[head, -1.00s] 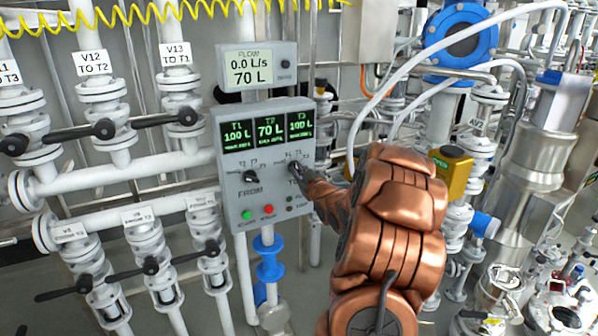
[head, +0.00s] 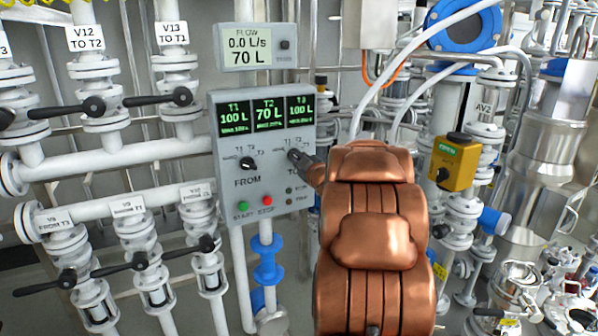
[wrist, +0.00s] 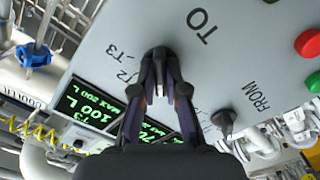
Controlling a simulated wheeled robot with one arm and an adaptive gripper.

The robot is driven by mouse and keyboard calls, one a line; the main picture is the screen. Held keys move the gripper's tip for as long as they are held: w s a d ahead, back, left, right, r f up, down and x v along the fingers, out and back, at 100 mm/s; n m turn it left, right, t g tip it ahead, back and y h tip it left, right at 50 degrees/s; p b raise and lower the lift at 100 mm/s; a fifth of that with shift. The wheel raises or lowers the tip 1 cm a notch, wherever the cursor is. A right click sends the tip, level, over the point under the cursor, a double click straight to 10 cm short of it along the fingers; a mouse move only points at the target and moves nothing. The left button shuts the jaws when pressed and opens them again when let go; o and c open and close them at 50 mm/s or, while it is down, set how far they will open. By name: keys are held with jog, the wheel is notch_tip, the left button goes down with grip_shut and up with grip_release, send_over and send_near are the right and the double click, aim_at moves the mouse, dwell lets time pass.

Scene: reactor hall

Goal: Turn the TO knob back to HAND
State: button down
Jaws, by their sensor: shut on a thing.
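The grey control panel (head: 222,150) carries the TO knob (head: 293,154), a small dark knob on its right side, with HAND, T1, T2 and T3 marks around it. My gripper (wrist: 160,62) is shut on the TO knob in the wrist view, its two dark fingers on either side. The fingers hide most of the knob, so I cannot tell which mark it points to. In the head view my gripper (head: 300,160) reaches the knob from the lower right, and my copper-coloured arm covers part of the TO label.
The black FROM knob (head: 248,163) sits close to the left; it also shows in the wrist view (wrist: 224,120). Green START (head: 243,207) and red STOP (head: 267,201) buttons lie below. The flow display (head: 246,46) reads 0.0 L/s, 70 L. Valves and pipes crowd both sides.

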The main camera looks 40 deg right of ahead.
jog(key=shift+f+n+b, duration=0.2)
jog(key=shift+n+b, duration=1)
jog(key=shift+b, duration=0.2)
jog(key=shift+r+n, duration=0.1)
jog(key=shift+n, duration=0.2)
jog(key=c, duration=1.2)
grip_release()
jog(key=shift+r, duration=0.1)
jog(key=v, duration=1.2)
